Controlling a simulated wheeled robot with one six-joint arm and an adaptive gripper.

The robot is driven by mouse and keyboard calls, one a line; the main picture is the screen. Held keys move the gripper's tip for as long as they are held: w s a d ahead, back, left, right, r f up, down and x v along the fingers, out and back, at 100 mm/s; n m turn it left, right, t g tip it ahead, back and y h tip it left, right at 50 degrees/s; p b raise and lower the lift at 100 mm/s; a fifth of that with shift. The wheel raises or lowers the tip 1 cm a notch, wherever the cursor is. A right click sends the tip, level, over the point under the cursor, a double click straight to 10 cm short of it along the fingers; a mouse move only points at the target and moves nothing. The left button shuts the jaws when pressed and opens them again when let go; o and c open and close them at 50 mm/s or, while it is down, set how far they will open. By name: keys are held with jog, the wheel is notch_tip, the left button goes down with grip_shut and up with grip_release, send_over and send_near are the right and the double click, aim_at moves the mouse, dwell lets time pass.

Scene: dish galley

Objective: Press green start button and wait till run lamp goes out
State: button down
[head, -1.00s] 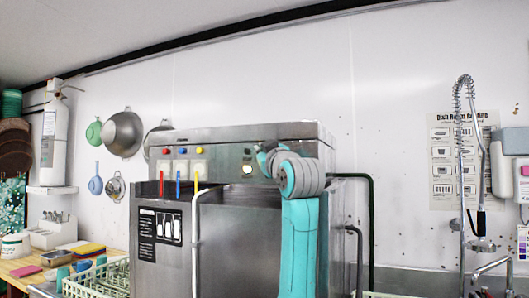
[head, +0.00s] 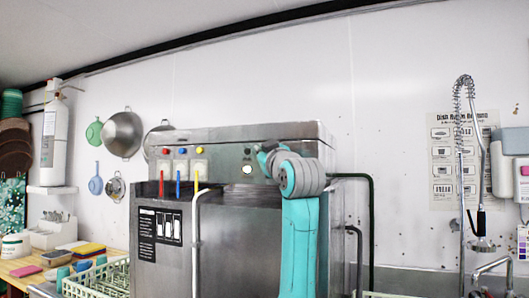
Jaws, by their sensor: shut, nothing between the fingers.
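The steel dish machine (head: 225,230) stands in the middle of the head view with a control panel along its top. A round pale lamp (head: 247,170) on the panel glows, just left of my arm. A small dark round fitting sits above it. No green start button can be made out; my arm covers the panel to the right of the lamp. My teal and grey arm rises in front of the machine and its far end meets the panel area in the picture. My gripper's fingers are hidden behind the arm, so contact cannot be told.
Red, blue and yellow knobs (head: 182,150) sit left on the panel. A white pipe (head: 196,235) runs down the front. A pale dish rack (head: 95,278) stands at lower left, and a spray tap (head: 460,150) at right.

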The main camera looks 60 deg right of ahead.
jog(key=shift+d, duration=0.35)
jog(key=shift+d, duration=0.45)
dwell(0.7)
jog(key=shift+a, duration=0.9)
jog(key=a, duration=0.5)
jog(key=shift+s, duration=0.2)
dwell(0.3)
dwell(0.8)
